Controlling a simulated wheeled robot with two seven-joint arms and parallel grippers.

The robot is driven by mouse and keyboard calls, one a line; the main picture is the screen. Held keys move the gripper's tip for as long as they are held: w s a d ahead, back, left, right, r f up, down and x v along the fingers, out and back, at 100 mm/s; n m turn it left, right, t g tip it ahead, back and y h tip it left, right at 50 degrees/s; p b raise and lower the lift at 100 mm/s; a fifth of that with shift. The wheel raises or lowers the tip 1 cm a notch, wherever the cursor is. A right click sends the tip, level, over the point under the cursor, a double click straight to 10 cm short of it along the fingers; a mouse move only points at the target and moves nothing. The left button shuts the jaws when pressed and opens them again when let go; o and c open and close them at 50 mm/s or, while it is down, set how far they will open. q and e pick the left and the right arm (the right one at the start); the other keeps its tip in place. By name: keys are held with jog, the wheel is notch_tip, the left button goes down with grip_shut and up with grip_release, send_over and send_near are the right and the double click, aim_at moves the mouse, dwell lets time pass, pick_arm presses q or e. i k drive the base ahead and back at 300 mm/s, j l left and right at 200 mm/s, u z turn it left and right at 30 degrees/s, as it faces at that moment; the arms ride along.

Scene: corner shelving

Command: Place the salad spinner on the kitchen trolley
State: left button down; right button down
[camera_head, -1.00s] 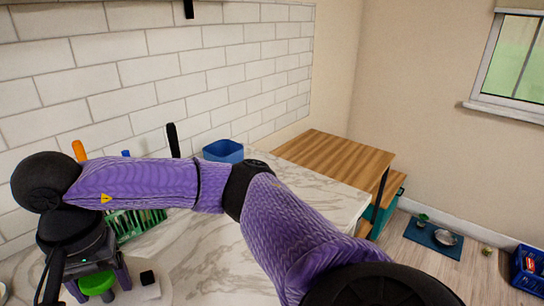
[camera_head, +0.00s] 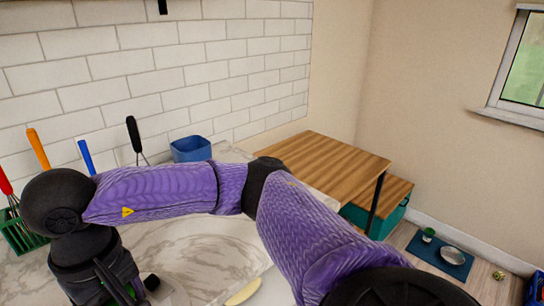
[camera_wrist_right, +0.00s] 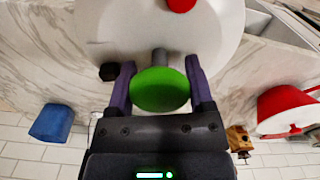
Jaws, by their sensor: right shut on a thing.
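My right arm comes in from the lower right in the head view and reaches across to the left. Its gripper (camera_wrist_right: 160,88) is shut on a green rounded knob (camera_wrist_right: 160,92) with a short grey stem. Below it in the wrist view is a broad white round surface (camera_wrist_right: 215,25); I cannot tell whether the knob is joined to it or whether these are the salad spinner. In the head view the gripper (camera_head: 120,292) is mostly hidden. The kitchen trolley appears to be the wooden-topped stand (camera_head: 325,158) beyond the counter's far end. My left gripper is not in view.
A blue container (camera_head: 191,149) stands on the marble counter by the tiled wall. Utensils stand in a green rack (camera_head: 20,236) at left. A blue mat (camera_head: 440,254) lies on the floor.

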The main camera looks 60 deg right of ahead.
aim_at(325, 165)
jog(key=k+l, duration=0.1)
jog(key=l, duration=0.3)
jog(key=k+l, duration=0.1)
jog(key=l, duration=0.25)
jog(key=k+l+u, duration=0.1)
jog(key=l, duration=0.3)
jog(key=k+l, duration=0.15)
jog(key=l, duration=0.25)
jog(key=k+l+u, duration=0.1)
jog(key=l, duration=0.25)
jog(key=k+l, duration=0.15)
jog(key=l, duration=0.2)
jog(key=l+u, duration=0.1)
jog(key=l, duration=0.9)
jog(key=k+l+u, duration=0.1)
jog(key=l, duration=0.85)
jog(key=i+l, duration=0.1)
jog(key=l, duration=0.45)
jog(key=u, duration=0.05)
